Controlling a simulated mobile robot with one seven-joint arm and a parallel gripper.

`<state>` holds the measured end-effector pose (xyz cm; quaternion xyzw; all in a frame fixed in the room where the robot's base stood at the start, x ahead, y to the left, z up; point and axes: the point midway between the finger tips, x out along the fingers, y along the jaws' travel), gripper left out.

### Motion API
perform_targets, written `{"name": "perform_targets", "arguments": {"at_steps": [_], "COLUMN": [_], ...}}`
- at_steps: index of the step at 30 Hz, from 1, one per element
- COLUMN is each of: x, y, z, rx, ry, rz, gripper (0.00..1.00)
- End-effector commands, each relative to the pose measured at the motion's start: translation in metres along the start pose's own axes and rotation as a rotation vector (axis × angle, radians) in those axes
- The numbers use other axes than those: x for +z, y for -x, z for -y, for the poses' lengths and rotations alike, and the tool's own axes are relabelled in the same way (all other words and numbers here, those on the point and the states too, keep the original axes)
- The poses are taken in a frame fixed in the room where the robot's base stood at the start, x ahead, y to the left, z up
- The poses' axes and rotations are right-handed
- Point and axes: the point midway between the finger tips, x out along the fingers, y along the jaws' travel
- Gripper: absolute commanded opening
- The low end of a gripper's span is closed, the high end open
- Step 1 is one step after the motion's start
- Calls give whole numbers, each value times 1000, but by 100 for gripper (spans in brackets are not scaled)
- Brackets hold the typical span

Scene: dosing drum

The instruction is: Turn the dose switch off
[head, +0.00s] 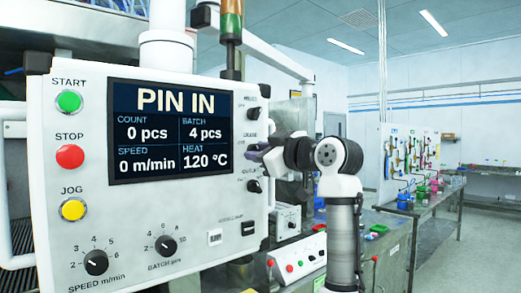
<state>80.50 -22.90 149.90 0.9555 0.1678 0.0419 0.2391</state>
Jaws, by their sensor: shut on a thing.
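A white control panel (220,235) fills the left of the head view. Its right edge carries three dark rotary switches, one above another, with small labels that are hard to read. The middle one, which I take for the dose switch (252,147), is partly hidden by my gripper, so I cannot read its setting. My gripper (264,156) comes in from the right, and its fingers are shut on this middle switch. The upper switch (253,113) and the lower switch (254,186) are free of it.
The panel screen (170,130) reads "PIN IN", 0 pcs, batch 4 pcs, 0 m/min, 120 °C. Start (68,102), stop (70,157) and jog (73,209) buttons line the left. A control box (298,260) sits below my arm. The floor (470,255) is clear at right.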

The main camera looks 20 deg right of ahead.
Motion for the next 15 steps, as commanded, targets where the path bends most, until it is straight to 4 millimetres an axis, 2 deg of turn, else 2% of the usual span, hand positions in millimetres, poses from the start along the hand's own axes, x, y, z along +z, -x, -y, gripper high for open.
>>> {"name": "perform_targets", "arguments": {"at_steps": [15], "x": [0], "y": [0], "z": [0], "rx": [0], "ry": [50], "rz": [0], "gripper": [6]}}
